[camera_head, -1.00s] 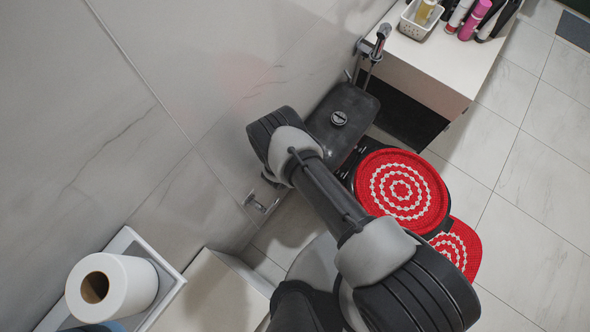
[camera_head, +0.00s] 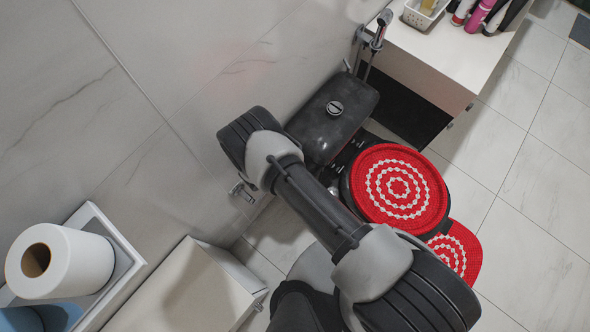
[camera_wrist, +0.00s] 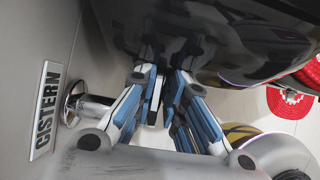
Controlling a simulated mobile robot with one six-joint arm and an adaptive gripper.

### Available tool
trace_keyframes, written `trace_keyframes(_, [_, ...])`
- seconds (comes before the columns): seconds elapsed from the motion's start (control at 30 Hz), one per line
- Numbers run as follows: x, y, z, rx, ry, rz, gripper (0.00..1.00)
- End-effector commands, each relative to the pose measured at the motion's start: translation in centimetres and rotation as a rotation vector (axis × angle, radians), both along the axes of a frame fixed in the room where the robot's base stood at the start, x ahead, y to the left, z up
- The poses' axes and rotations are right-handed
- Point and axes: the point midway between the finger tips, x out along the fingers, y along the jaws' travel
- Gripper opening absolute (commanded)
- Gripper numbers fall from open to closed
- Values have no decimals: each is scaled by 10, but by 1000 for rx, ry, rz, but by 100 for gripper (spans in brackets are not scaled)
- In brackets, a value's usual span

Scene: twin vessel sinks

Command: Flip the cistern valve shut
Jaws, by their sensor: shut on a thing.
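The cistern valve is a chrome fitting on the wall, left of my gripper in the wrist view (camera_wrist: 88,107); it also shows in the head view (camera_head: 243,192), low on the wall. A white plate lettered CISTERN (camera_wrist: 46,108) is on the wall beside it. My gripper (camera_wrist: 162,82) has blue-and-white fingers and is shut on the valve's handle, which is mostly hidden between and behind them. The handle's exact angle cannot be told. In the head view my arm hides the gripper. The black cistern (camera_head: 335,108) sits above the gripper, its dark underside filling the top of the wrist view.
The toilet has a red-and-white lid cover (camera_head: 400,190) and a matching mat (camera_head: 462,252). A white cabinet (camera_head: 450,55) with bottles stands at the upper right. A paper roll (camera_head: 62,262) is on a shelf at lower left. Tiled floor at right is free.

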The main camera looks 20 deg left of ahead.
Motion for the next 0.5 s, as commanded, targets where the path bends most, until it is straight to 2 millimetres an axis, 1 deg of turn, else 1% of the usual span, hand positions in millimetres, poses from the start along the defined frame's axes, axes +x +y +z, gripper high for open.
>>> trace_keyframes(0.13, [-1,-2,2,-30,-67,-3,0])
trace_keyframes(0.43, [-1,-3,5,-32,-76,-4,0])
trace_keyframes(0.47, [-1,-3,5,-32,-76,-4,12])
trace_keyframes(0.5, [-1,-3,4,-32,-76,-4,15])
